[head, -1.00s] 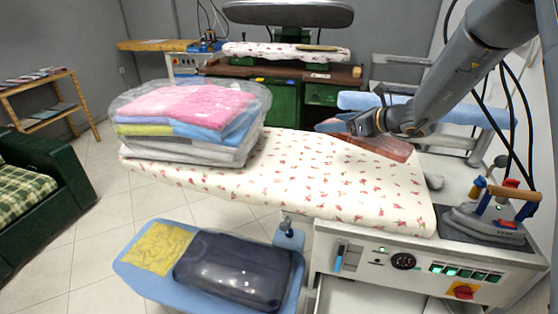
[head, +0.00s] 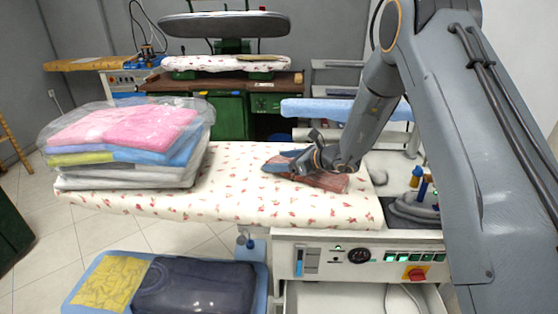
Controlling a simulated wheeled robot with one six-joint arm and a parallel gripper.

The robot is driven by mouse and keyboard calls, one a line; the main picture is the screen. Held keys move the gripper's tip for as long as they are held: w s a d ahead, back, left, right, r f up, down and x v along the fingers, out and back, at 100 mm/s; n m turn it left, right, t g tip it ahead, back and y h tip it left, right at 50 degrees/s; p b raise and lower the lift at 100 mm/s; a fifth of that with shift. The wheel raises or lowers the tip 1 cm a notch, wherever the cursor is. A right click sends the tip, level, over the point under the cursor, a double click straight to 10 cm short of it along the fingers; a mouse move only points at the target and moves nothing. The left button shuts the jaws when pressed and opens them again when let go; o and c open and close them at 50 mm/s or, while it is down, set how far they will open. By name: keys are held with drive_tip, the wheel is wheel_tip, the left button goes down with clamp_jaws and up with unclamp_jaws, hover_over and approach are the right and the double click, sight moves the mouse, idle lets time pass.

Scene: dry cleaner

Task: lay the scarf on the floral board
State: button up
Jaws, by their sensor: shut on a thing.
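The scarf (head: 325,181) is a folded reddish-brown piece with a blue part at its left end. It is over the right half of the floral board (head: 235,197), a long white ironing board with small red flowers. My gripper (head: 300,163) reaches in from the right and is shut on the scarf, hiding part of it. The scarf looks low over the board, but I cannot tell whether its whole underside touches the cover.
A plastic-wrapped stack of folded laundry (head: 125,145) fills the board's left end. An iron (head: 415,205) stands at the right, partly behind my arm. A blue lower shelf holds a yellow cloth (head: 110,283) and a dark wrapped bundle (head: 195,288). The board's middle is clear.

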drive_tip(key=o, duration=1.1)
drive_tip(key=shift+f, duration=0.1)
drive_tip(key=shift+d, duration=0.15)
drive_tip(key=b+v, duration=0.2)
drive_tip(key=v, duration=1)
drive_tip(key=s+n+g, duration=0.1)
drive_tip(key=s+n, duration=0.1)
drive_tip(key=s, duration=0.1)
drive_tip(key=s+f+n+g+h, duration=0.1)
drive_tip(key=s+n, duration=0.1)
drive_tip(key=s, duration=0.2)
drive_tip(key=s+n+g, duration=0.2)
drive_tip(key=s, duration=0.2)
drive_tip(key=shift+a+f+h, duration=0.25)
drive_tip(key=shift+f+h, duration=0.05)
drive_tip(key=s+d+n+h, duration=0.3)
drive_tip(key=s+d+n, duration=0.2)
drive_tip(key=s+n, duration=0.1)
drive_tip(key=s+d+n+g+h, duration=0.1)
drive_tip(key=s+d+n+h, duration=0.2)
drive_tip(key=s+d+n, duration=0.2)
drive_tip(key=s+d+f+n+g+h, duration=0.1)
drive_tip(key=s+d+n+h, duration=0.2)
drive_tip(key=s+d+n, duration=0.2)
drive_tip(key=shift+s+d+n+h, duration=0.15)
drive_tip(key=shift+s+n, duration=0.45)
drive_tip(key=shift+s, duration=0.6)
drive_tip(key=shift+s+d+n+h, duration=0.1)
drive_tip(key=shift+s+n+h, duration=0.15)
drive_tip(key=shift+s+n, duration=0.65)
